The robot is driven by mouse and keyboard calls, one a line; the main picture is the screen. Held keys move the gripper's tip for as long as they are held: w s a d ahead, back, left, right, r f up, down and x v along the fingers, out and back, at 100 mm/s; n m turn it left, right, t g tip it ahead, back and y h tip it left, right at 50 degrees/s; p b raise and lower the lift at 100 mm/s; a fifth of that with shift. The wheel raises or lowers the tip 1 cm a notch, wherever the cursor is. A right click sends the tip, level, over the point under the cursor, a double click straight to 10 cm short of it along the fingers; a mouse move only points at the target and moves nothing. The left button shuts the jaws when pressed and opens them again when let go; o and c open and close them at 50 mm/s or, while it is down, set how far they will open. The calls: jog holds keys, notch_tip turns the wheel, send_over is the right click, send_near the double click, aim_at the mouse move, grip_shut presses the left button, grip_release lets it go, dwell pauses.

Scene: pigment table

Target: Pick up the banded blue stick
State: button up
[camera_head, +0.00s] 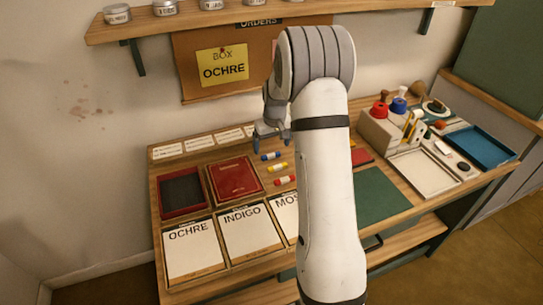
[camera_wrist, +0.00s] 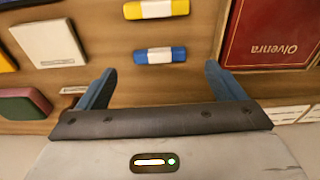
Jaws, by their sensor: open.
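The banded blue stick (camera_head: 271,156) lies on the wooden table, blue with a white band around its middle. In the wrist view the blue stick (camera_wrist: 178,54) lies crosswise, just beyond and between my fingertips. My gripper (camera_head: 271,142) is above and behind it in the head view, fingers apart. In the wrist view my gripper (camera_wrist: 160,69) is open and empty, with one blue-grey finger on each side. I cannot tell its exact height above the stick.
A banded yellow stick (camera_head: 278,167) and a banded red stick (camera_head: 285,180) lie in front of the blue one. A red box (camera_head: 235,180) is to the left. Labelled cards, OCHRE (camera_head: 192,250) and INDIGO (camera_head: 250,230), lie along the front. My arm hides part of the table.

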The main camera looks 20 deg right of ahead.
aim_at(271, 155)
jog(key=f, duration=0.4)
jog(key=shift+w+f, duration=0.2)
jog(key=shift+w, duration=0.2)
jog(key=shift+c, duration=0.2)
jog(key=c, duration=1)
